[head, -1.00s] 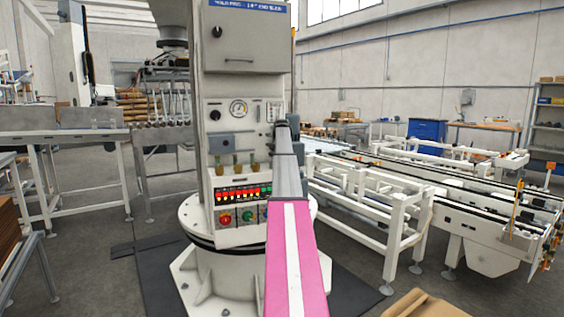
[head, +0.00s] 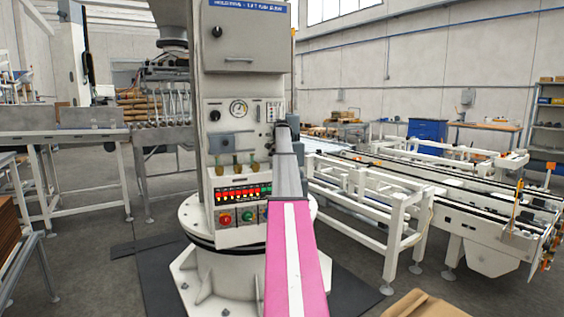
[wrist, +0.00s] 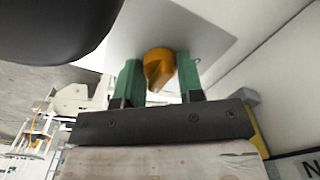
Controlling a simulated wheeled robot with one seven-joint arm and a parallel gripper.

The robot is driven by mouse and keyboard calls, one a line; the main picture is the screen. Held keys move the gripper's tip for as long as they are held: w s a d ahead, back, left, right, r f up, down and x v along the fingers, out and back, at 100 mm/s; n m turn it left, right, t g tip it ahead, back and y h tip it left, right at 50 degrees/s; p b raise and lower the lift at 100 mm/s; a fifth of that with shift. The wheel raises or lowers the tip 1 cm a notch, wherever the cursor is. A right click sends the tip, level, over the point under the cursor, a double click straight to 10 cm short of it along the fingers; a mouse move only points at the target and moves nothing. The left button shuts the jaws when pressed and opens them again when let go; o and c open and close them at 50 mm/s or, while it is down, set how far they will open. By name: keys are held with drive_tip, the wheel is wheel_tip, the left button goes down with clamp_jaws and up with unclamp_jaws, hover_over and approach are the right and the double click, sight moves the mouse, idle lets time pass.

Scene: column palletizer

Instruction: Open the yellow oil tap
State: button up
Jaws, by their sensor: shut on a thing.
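The yellow oil tap (wrist: 156,64) shows in the wrist view as a round orange-yellow knob on a pale panel face. My gripper (wrist: 160,82) has its two green fingers on either side of the tap, shut on it. The inner contact with the fingers is partly hidden. In the head view my pink and grey arm reaches to the right side of the white control column (head: 240,120). The gripper and the tap are hidden there behind the arm and column.
The column carries a gauge (head: 238,108), lit indicators and red and green buttons low on its front. White conveyor frames (head: 400,200) stand to the right. A metal table (head: 60,140) stands at the left. A cardboard box (head: 425,304) is at the bottom right.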

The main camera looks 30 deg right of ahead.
drive_tip(key=o, duration=0.9)
wheel_tip(320, 180, up, 11)
drive_tip(key=shift+f, duration=0.1)
idle(0.4)
